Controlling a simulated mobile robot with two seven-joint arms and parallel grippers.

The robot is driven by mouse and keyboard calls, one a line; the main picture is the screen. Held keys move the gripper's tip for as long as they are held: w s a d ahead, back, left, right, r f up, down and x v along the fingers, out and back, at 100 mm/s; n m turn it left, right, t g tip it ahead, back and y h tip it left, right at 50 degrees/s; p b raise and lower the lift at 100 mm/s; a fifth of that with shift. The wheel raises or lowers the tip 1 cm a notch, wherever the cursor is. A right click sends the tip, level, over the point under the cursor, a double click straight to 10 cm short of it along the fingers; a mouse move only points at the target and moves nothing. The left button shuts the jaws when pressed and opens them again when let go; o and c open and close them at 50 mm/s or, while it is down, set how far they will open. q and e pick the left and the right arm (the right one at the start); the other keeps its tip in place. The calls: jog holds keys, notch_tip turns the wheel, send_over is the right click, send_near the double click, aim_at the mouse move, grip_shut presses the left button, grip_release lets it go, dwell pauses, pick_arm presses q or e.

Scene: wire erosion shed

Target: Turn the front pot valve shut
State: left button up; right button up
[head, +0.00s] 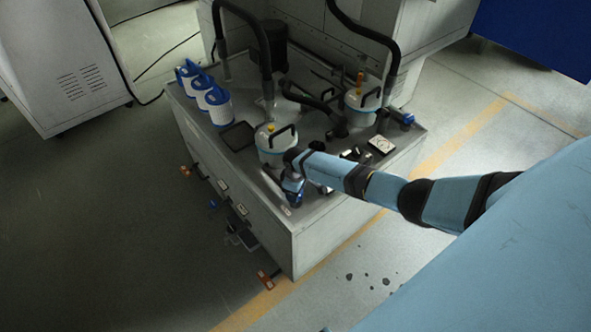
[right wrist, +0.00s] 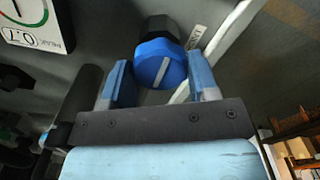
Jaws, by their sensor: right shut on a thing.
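The front pot (head: 272,155) is a white pot with a blue band and a black handle, standing on the grey cabinet top. Its valve shows in the right wrist view as a blue round knob (right wrist: 160,65) with a white stripe, on a black body. The stripe runs at a slant, upper right to lower left. My right gripper (right wrist: 160,82) is shut on the knob, one finger on each side. In the head view my right gripper (head: 293,192) is low beside the pot, and its wrist hides most of the valve. My left gripper is not in view.
A second pot (head: 361,106) with a blue valve (head: 405,118) stands farther back. Blue-and-white containers (head: 218,108) stand at the back left. A white dial plate (head: 381,144) lies right of the wrist. Black hoses (head: 262,40) arch over the pots.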

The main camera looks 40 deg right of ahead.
dwell(0.4)
jog(key=o, duration=0.9)
jog(key=shift+r, duration=0.1)
jog(key=shift+r, duration=0.3)
notch_tip(320, 180, up, 13)
jog(key=shift+r+p, duration=0.1)
jog(key=shift+p, duration=0.3)
